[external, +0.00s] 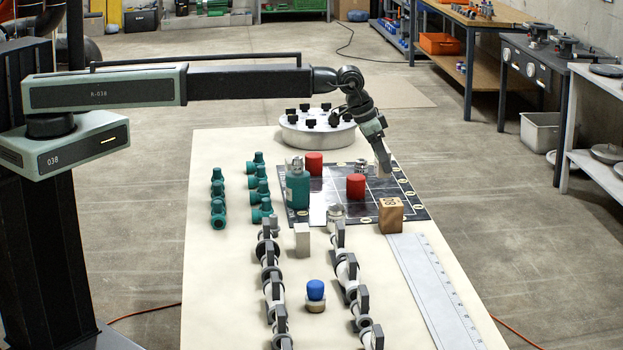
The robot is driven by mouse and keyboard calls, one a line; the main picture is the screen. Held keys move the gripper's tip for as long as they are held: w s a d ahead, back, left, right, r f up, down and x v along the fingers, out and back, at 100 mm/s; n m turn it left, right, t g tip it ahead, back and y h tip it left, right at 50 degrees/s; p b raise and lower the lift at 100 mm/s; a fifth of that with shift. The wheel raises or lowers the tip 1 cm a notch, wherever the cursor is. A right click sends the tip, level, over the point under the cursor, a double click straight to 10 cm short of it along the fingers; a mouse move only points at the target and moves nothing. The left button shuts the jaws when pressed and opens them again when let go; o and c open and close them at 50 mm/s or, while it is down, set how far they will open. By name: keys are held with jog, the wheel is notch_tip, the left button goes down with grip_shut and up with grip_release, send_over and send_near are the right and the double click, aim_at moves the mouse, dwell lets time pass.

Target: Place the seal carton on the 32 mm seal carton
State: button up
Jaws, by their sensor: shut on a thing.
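My gripper (382,157) is at the end of the outstretched arm, pointing down over the right back part of the dark gridded mat. It is shut on a small pale thing, taken as the seal carton; the fingers and the small size hide its details. A brown box-shaped carton (390,216) with dark marks on its top stands at the mat's front right edge, nearer the camera than my gripper and apart from it. A pale grey upright block (302,241) stands in front of the mat. I cannot read which one is the 32 mm seal carton.
The dark mat (410,205) holds two red cylinders (355,185), a teal bottle (298,188) and small metal parts. Green valves (217,196) stand left. Two rows of grey pipe fittings (350,272) flank a blue-topped piece (315,290). A ruler (435,290) lies right; a white round flange stands behind.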

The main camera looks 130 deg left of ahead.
jog(key=s+r+n+g+p, duration=0.1)
jog(key=s+r+n+p, duration=0.15)
jog(key=s, duration=1.35)
jog(key=s+r+n+g+p, duration=0.1)
jog(key=s+r+n+p, duration=0.15)
jog(key=s, duration=1.25)
jog(key=shift+m+y, duration=0.3)
jog(key=shift+m, duration=0.1)
notch_tip(320, 180, down, 8)
jog(key=b, duration=0.8)
jog(key=shift+f, duration=0.15)
jog(key=shift+r, duration=0.2)
jog(key=shift+f, duration=0.1)
jog(key=o, duration=1.4)
jog(key=shift+c, duration=0.2)
